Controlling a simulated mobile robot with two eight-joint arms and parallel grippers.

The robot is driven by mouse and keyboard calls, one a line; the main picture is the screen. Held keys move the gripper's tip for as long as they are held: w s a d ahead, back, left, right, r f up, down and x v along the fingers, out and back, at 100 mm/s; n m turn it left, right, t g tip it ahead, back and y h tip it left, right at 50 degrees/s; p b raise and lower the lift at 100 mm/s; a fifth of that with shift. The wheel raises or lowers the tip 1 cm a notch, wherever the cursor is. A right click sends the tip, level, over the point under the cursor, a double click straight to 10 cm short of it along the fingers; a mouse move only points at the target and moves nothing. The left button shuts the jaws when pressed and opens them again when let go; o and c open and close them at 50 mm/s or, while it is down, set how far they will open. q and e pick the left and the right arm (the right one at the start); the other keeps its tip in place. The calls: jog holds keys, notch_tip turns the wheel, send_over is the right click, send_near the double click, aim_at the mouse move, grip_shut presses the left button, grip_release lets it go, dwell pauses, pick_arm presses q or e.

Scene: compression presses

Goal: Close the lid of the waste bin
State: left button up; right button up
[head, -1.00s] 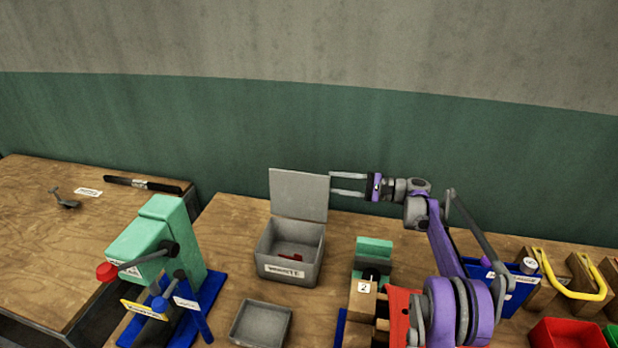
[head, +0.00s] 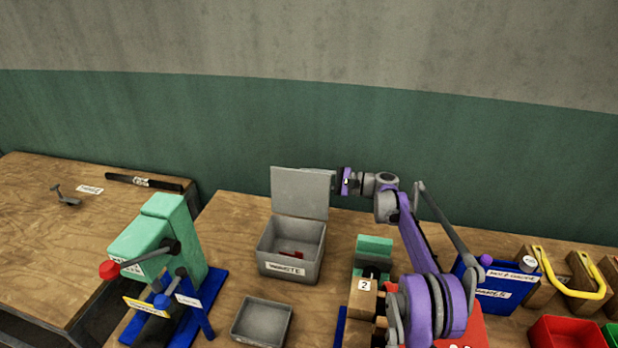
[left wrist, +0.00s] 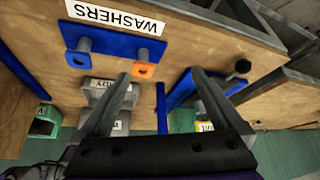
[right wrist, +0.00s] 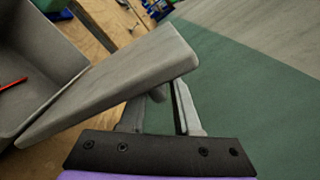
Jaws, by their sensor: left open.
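The grey waste bin (head: 290,262) stands on the bench, and it shows at the left in the right wrist view (right wrist: 35,55). Its lid (head: 299,192) stands upright at the back, and the opening is uncovered. A red scrap (head: 291,254) lies inside. My right gripper (head: 322,172) is at the upper right edge of the lid, its fingers partly hidden behind it. In the right wrist view the lid (right wrist: 120,75) crosses in front of the fingers, which are apart; contact is unclear. My left gripper (left wrist: 150,95) is open and empty, seen only in its wrist view.
A green press (head: 160,235) on a blue base stands left of the bin. A grey tray (head: 262,322) lies in front. A second green press (head: 374,248), a blue box (head: 490,290) and a red bin (head: 567,333) are to the right. A green and grey wall is behind.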

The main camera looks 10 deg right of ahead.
jog(key=shift+r, duration=0.1)
grip_shut()
